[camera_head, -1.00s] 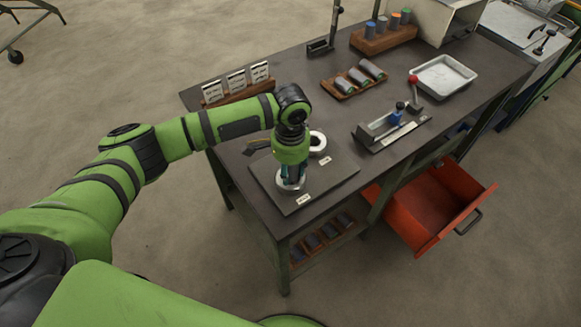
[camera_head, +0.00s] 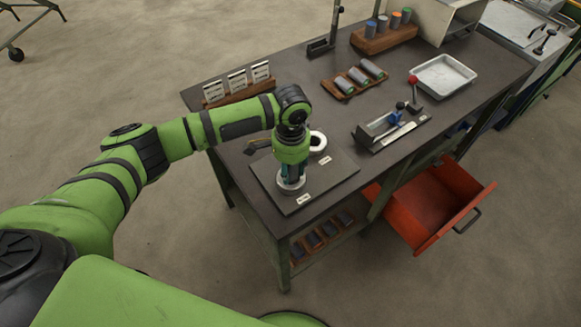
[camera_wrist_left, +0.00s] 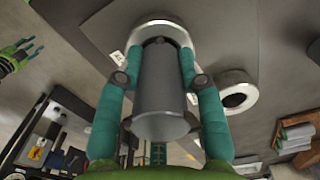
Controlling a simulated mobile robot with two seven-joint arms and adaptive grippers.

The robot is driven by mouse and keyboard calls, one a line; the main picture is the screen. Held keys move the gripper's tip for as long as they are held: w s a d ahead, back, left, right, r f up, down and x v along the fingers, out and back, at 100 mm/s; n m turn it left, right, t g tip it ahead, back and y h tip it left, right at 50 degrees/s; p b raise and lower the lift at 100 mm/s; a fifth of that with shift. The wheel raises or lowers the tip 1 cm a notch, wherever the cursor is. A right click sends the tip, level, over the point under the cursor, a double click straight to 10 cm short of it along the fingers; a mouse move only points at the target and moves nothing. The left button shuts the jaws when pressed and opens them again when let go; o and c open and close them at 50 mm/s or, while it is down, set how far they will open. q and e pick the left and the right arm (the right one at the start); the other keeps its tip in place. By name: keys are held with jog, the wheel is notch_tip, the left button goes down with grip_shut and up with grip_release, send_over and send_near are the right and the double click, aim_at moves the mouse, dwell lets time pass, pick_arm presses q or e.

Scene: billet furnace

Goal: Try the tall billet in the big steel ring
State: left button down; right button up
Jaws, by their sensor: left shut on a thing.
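My left gripper (camera_head: 291,178) points straight down over the front of the dark plate (camera_head: 327,178) on the bench. In the left wrist view its teal fingers (camera_wrist_left: 160,85) are shut on the tall billet (camera_wrist_left: 160,98), a plain grey cylinder. The big steel ring (camera_head: 290,187) lies on the plate under the gripper. In the wrist view the ring (camera_wrist_left: 178,35) surrounds the billet's far end; I cannot tell how deep the end sits. My right gripper (camera_wrist_left: 24,49) shows at the left edge of the wrist view, its fingers apart and empty.
A second, pale ring (camera_head: 318,142) lies behind, at the plate's back edge. A rack with cards (camera_head: 237,88), a wooden tray of billets (camera_head: 354,80), a lever fixture (camera_head: 391,128) and a metal tray (camera_head: 444,76) stand further back. An open red drawer (camera_head: 430,205) juts out at right.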

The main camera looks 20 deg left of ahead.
aim_at(291, 167)
pick_arm(q)
jog(key=shift+s+f, duration=0.25)
jog(key=shift+f, duration=0.15)
dwell(1.5)
jog(key=shift+w+r+p, duration=0.2)
jog(key=shift+r+p, duration=0.4)
jog(key=shift+p, duration=0.1)
jog(key=shift+r+p, duration=0.6)
jog(key=shift+r, duration=0.05)
jog(key=shift+r+p, duration=1)
jog(key=shift+p, duration=0.25)
jog(key=shift+w, duration=0.1)
